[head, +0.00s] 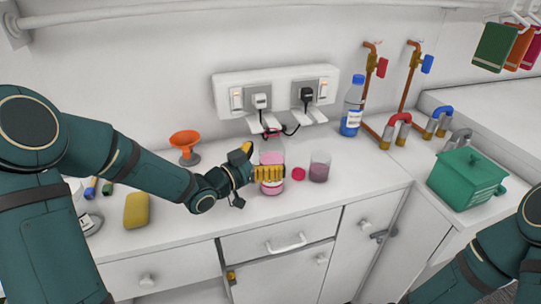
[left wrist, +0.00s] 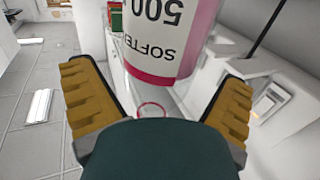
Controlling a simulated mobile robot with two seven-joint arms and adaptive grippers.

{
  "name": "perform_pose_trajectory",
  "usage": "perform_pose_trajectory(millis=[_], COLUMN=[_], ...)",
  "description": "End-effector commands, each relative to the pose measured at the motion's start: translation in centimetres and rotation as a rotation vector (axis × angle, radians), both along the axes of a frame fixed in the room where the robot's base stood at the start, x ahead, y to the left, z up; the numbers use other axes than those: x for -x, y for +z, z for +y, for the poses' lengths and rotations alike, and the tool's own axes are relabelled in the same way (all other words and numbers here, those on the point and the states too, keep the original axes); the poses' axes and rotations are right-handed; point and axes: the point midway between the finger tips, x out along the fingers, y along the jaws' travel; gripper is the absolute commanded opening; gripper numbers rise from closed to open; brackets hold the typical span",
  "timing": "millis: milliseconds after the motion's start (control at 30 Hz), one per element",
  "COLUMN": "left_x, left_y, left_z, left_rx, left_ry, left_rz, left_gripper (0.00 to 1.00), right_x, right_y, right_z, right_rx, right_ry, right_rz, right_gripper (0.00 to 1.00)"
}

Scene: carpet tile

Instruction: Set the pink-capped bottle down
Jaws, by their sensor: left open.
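The bottle (head: 271,157), with pinkish contents and a white and pink label, appears upright on the white counter (head: 340,205); its base contact is partly hidden. In the left wrist view its label (left wrist: 165,40) reads upside down, ahead of the spread fingers. My left gripper (head: 269,174) is at the bottle, its yellow finger pads in front of the lower part. In the left wrist view my left gripper (left wrist: 155,78) is open, with room beside the bottle. A small round pink-red piece (head: 298,174) lies to the bottle's right. My right gripper is out of view.
A glass with purple-pink contents (head: 319,167) stands close on the right. A blue-capped bottle (head: 352,107) and copper pipes (head: 371,75) are farther back. Plugs and cords (head: 290,122) hang behind.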

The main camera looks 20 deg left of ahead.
Motion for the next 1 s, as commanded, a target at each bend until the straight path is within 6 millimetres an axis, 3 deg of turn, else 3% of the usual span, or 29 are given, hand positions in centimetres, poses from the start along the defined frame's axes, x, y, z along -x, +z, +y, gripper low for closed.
perform_pose_trajectory(millis=[300, 500, 1000], left_x=[5.6, 8.0, 9.0], left_y=[0.1, 0.1, 0.0], left_z=[3.7, 5.2, 5.7], left_rx=[-0.002, 0.0, 0.001], left_ry=[0.005, 0.001, -0.001], left_rz=[0.003, 0.001, 0.001], left_gripper=[0.98, 0.98, 0.98], right_x=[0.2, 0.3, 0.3], right_y=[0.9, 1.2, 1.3], right_z=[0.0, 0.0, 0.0], right_rx=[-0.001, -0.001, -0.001], right_ry=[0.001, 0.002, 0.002], right_rz=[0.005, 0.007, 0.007], right_gripper=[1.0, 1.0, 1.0])
